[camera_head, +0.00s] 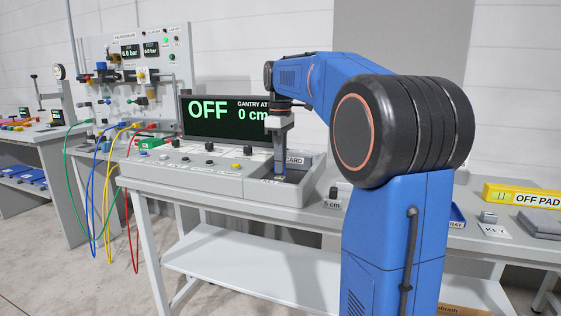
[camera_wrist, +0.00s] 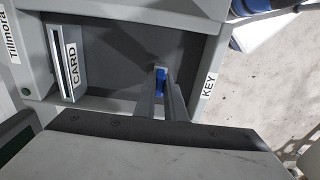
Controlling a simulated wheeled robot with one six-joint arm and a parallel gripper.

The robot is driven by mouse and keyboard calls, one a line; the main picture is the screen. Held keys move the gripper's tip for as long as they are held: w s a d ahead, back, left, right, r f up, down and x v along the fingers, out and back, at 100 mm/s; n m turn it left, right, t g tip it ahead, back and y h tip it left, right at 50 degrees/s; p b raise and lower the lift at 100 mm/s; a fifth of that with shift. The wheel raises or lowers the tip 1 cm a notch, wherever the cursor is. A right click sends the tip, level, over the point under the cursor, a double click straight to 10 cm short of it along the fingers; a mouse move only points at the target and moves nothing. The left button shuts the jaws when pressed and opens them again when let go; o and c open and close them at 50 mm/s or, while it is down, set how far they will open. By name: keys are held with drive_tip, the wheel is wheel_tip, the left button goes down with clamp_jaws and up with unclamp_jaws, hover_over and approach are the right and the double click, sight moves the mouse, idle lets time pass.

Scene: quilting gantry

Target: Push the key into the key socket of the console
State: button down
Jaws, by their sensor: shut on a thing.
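My gripper (camera_wrist: 161,92) points down into the recessed bay of the grey console (camera_head: 215,178). Its two fingers are close together on a small blue piece, the key (camera_wrist: 160,75), of which only a little shows between the tips. In the head view my gripper (camera_head: 280,165) is above the same bay, at the console's right end. A label reading KEY (camera_wrist: 208,87) is on the bay's rim beside the fingers. The key socket cannot be made out; the fingers cover that area. I cannot tell whether the key touches the socket.
A card slot block (camera_wrist: 66,62) labelled CARD stands in the bay, apart from my fingers. A display (camera_head: 230,122) behind the console reads OFF and 0 cm. Knobs and buttons line the console's left part. A yellow OFF PAD block (camera_head: 520,195) lies far right on the bench.

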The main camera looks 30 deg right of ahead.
drive_tip(key=shift+f, duration=0.45)
drive_tip(key=c, duration=1.7)
unclamp_jaws()
drive_tip(key=shift+c, duration=0.2)
drive_tip(key=shift+r, duration=0.1)
wheel_tip(320, 180, up, 17)
drive_tip(key=shift+r, duration=0.1)
drive_tip(key=shift+s, duration=0.1)
